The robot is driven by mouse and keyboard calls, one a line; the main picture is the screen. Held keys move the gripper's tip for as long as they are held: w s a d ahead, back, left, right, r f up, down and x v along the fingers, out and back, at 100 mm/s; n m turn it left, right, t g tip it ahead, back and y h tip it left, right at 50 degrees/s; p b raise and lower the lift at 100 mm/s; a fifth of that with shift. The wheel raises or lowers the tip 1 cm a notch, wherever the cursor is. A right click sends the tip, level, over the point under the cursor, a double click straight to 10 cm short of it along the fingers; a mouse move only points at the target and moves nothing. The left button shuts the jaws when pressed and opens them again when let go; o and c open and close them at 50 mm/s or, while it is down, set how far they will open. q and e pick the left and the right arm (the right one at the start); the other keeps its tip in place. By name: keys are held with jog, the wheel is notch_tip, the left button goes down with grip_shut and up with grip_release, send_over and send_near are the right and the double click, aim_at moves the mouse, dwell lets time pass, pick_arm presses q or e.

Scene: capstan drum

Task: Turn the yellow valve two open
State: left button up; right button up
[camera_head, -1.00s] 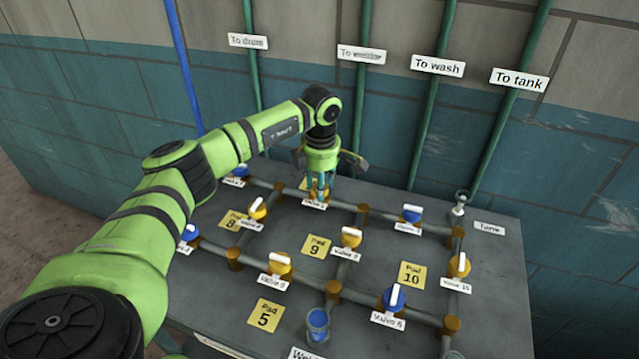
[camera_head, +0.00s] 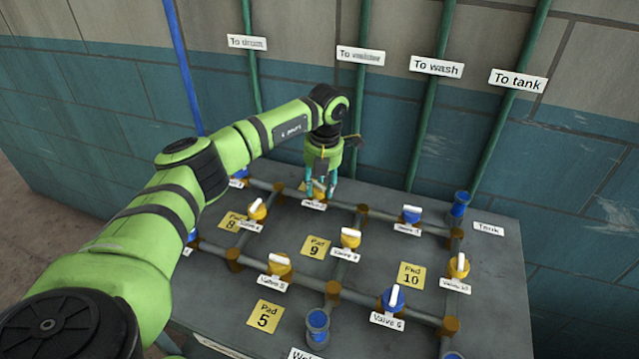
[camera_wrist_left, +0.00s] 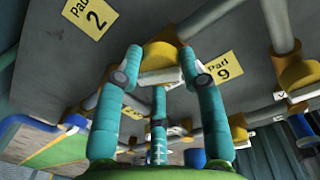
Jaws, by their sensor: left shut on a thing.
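Yellow valve two (camera_head: 318,189) is at the back of the pipe grid, above its white label, largely covered by my left gripper (camera_head: 321,191). In the left wrist view its yellow body (camera_wrist_left: 166,56) and white handle (camera_wrist_left: 158,77) lie between the teal fingers of my left gripper (camera_wrist_left: 158,70). The gripper points down and is shut on the handle. The exact angle of the handle is hard to tell. My right gripper is in neither view.
Other yellow valves (camera_head: 350,238) and blue valves (camera_head: 393,298) with white handles stand on the grey table (camera_head: 490,275). A blue-filled vessel (camera_head: 459,204) stands at the Tank label, another (camera_head: 317,322) at the front. Green pipes (camera_head: 433,100) run up the wall behind.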

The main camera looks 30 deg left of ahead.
pick_arm(q)
jog(key=n, duration=0.5)
jog(key=shift+w+r, duration=0.1)
jog(key=shift+w, duration=0.05)
dwell(0.6)
jog(key=o, duration=1.1)
jog(key=shift+o, duration=0.2)
notch_tip(320, 180, up, 12)
jog(key=shift+w+d, duration=0.25)
jog(key=shift+d, duration=0.15)
